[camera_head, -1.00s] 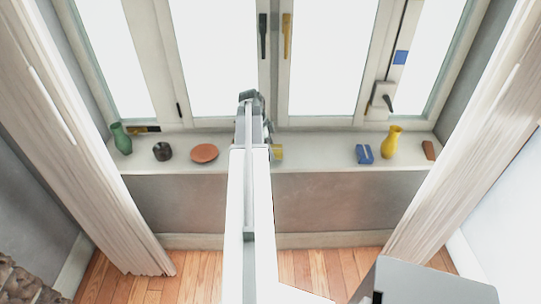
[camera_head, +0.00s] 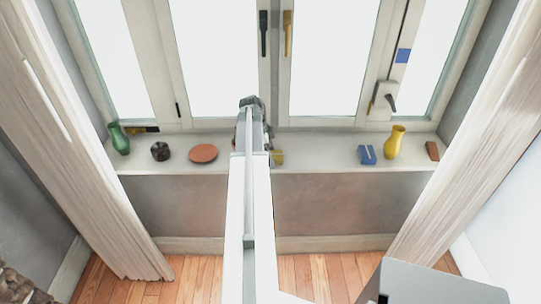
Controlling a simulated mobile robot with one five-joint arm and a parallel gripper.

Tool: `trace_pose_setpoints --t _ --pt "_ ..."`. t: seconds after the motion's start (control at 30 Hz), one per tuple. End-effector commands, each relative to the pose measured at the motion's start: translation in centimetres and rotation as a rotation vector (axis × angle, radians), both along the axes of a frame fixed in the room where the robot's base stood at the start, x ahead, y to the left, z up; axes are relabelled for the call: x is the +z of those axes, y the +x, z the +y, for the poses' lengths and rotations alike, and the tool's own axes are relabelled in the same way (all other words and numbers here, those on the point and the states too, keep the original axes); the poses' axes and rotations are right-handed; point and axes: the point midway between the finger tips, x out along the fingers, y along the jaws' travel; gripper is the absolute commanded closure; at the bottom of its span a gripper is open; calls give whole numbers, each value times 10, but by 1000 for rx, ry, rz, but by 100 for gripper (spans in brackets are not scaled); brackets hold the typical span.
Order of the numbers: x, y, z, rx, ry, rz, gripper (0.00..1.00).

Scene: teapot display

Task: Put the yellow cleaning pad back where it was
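A small yellow block (camera_head: 278,157), which looks like the cleaning pad, shows on the window sill (camera_head: 320,149) just right of my arm. Its left part is hidden by the arm, so I cannot tell whether it rests on the sill or is touched by my gripper. My gripper (camera_head: 251,125) is at the far end of my white arm, over the sill in front of the middle window frame. Its fingers are not clear from behind, and I cannot tell whether they are open or hold anything.
On the sill's left are a green vase (camera_head: 119,139), a dark pot (camera_head: 160,151) and a terracotta dish (camera_head: 203,153). On its right are a blue object (camera_head: 367,154), a yellow vase (camera_head: 395,142) and a brown block (camera_head: 432,151).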

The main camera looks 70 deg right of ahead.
Motion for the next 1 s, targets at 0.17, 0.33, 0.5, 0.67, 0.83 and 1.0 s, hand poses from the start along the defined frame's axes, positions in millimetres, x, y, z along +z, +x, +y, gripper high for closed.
trace_pose_setpoints --t 0.17,0.33,0.5,0.67,0.83,1.0 --pt "0 0 0 0 0 0 23" --pt "7 -1 0 -2 -1 0 23" --pt "30 5 2 0 0 0 23" --pt "65 13 5 0 0 0 23" --pt "102 24 9 0 0 0 23" --pt "120 31 12 -1 0 0 23"
